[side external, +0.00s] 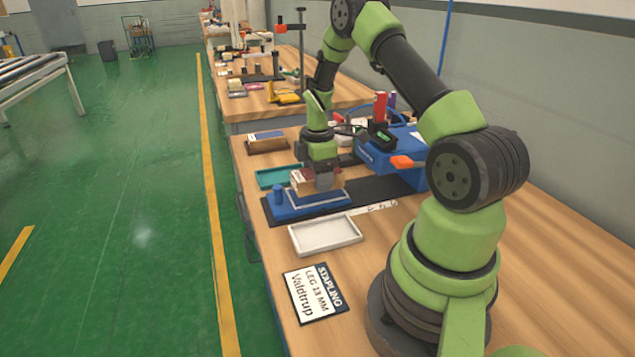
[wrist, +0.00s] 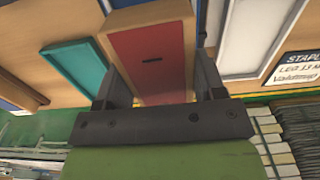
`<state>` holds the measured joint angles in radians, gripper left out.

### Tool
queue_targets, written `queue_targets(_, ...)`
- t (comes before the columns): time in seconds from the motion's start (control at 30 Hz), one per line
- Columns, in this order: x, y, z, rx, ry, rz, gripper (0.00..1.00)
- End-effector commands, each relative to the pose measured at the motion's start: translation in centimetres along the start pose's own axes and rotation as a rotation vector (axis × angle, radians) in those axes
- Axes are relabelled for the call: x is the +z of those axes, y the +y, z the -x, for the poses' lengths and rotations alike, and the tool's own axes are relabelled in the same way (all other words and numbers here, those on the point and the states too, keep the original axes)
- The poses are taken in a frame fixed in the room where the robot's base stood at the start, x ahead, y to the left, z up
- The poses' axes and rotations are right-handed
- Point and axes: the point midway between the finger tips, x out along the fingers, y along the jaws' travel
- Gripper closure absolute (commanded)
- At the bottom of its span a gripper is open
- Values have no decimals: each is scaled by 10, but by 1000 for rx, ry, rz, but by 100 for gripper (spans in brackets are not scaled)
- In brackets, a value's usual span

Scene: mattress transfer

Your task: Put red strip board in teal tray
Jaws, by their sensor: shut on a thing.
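The red strip board (wrist: 152,62) has a red face with a dark slot and tan edges. My gripper (wrist: 160,82) is shut on it, one finger at each side. In the side external view my gripper (side external: 320,183) and the board (side external: 300,178) are over the blue fixture (side external: 308,204); whether they touch it I cannot tell. The teal tray (side external: 261,180) is just behind and left of the board. It also shows in the wrist view (wrist: 78,68), left of the board, and its visible part looks empty.
An empty white tray (side external: 325,247) lies in front of the blue fixture, with a stapling sign (side external: 315,293) nearer. A blue machine (side external: 392,158) stands to the right behind my gripper.

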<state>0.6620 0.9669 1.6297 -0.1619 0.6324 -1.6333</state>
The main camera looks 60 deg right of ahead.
Motion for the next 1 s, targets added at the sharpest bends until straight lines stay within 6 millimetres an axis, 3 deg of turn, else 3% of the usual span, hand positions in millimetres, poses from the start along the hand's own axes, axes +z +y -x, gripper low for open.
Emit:
queue_targets(0.13, 0, 0, -18, -1, 0, 0, 67)
queue_targets(0.57, 0, 0, -24, 0, 0, 0, 67)
queue_targets(0.6, 0, 0, -24, 1, 0, 0, 30)
queue_targets(0.7, 0, 0, -24, 1, 0, 0, 11)
queue_targets(1.0, 0, 0, -21, 1, 0, 0, 11)
